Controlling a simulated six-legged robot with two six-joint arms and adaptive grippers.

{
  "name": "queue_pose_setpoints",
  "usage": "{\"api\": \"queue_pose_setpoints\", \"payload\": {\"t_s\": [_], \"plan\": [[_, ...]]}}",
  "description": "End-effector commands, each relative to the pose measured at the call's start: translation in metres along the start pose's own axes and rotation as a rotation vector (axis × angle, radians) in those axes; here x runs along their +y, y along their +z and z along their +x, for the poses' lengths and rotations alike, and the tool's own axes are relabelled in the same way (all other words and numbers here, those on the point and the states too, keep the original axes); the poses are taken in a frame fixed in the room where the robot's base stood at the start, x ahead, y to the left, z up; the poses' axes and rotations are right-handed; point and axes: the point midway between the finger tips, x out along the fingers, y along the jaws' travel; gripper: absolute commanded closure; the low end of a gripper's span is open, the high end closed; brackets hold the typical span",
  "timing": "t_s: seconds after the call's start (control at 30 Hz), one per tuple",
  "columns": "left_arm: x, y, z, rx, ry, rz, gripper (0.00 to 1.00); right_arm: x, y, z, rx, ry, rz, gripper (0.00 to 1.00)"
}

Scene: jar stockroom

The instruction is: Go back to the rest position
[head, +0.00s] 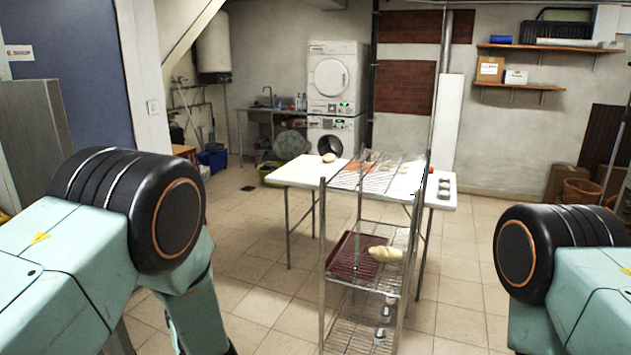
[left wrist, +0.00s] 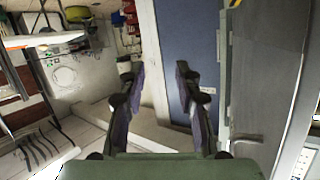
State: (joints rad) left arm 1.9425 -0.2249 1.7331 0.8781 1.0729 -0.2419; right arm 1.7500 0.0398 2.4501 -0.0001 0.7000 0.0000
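My left gripper (left wrist: 158,72) shows in the left wrist view with its two fingers apart and nothing between them. A blue door or panel and a pale wall lie beyond the fingers. In the head view both my arms are bent at the left and right edges, and neither gripper shows there. My right gripper is in no view, so its fingers and anything in them are hidden.
A wire rack (head: 345,185) stands ahead, with a dark red tray (head: 350,258), a pale loaf (head: 386,254) and small items lower down. A white table (head: 295,172) is behind it, bearing a bun (head: 328,158). Tiled floor (head: 245,275) is clear left of the rack.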

Motion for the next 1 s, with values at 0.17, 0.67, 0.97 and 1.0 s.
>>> {"api": "queue_pose_setpoints", "payload": {"t_s": [0.17, 0.67, 0.97, 1.0], "plan": [[-0.018, 0.119, -0.031, -0.272, 0.158, 0.126, 0.67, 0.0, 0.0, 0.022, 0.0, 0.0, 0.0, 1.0], [-0.121, 0.353, -0.227, -1.036, 0.447, 0.375, 0.67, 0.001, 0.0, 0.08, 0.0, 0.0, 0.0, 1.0], [-0.152, 0.403, -0.274, -1.198, 0.453, 0.376, 0.67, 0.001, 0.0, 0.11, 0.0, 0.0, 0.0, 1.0], [-0.153, 0.404, -0.275, -1.2, 0.453, 0.377, 0.67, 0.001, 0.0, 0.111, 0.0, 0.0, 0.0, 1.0]]}}
